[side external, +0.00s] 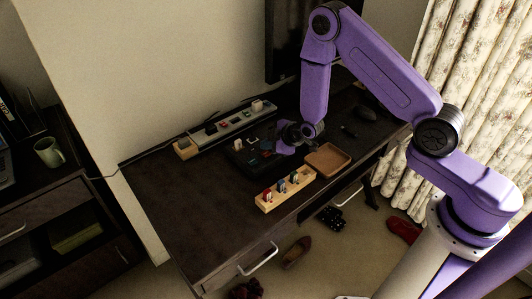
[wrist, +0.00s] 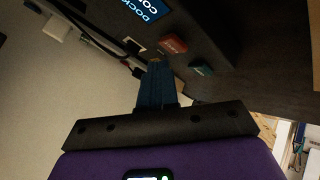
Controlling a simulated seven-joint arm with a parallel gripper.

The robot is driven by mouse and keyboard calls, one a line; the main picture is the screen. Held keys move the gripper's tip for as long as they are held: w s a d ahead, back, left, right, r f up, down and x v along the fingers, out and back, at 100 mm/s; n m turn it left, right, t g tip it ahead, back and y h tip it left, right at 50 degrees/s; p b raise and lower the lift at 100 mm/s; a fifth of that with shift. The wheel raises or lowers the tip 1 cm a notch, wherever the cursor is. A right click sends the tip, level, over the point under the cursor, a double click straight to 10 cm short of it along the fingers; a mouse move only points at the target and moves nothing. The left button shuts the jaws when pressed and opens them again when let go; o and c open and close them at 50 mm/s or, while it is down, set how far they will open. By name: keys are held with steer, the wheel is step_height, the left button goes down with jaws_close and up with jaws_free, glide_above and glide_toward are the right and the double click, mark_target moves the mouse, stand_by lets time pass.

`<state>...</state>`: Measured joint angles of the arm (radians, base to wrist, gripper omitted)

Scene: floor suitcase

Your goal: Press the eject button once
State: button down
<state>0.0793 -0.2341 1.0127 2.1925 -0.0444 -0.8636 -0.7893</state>
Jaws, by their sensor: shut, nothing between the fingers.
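A dark dock box (side external: 252,160) with a small blue screen and coloured parts on top sits on the desk. In the wrist view its lit blue screen (wrist: 148,9) shows partly cut-off lettering. A red button-like block (wrist: 172,44) and a teal one (wrist: 202,69) are on its dark top. Their markings are too small to read, so I cannot tell which is eject. My gripper (side external: 287,146) is at the right side of the box in the side view. Its blue fingers (wrist: 155,66) are shut and empty, with tips close to the red block; contact cannot be told.
A light power strip (side external: 228,126) with plugs lies behind the box. A wooden tray (side external: 326,160) and a wooden rack (side external: 272,203) with several coloured pieces stand in front and to the right. A dark monitor (side external: 285,40) is behind. The desk's left part is clear.

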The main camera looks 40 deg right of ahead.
mark_target(268, 155)
steer(key=shift+f, duration=0.45)
steer(key=shift+f, duration=0.4)
stand_by(0.8)
steer(key=shift+r, duration=0.85)
steer(key=shift+r, duration=2.5)
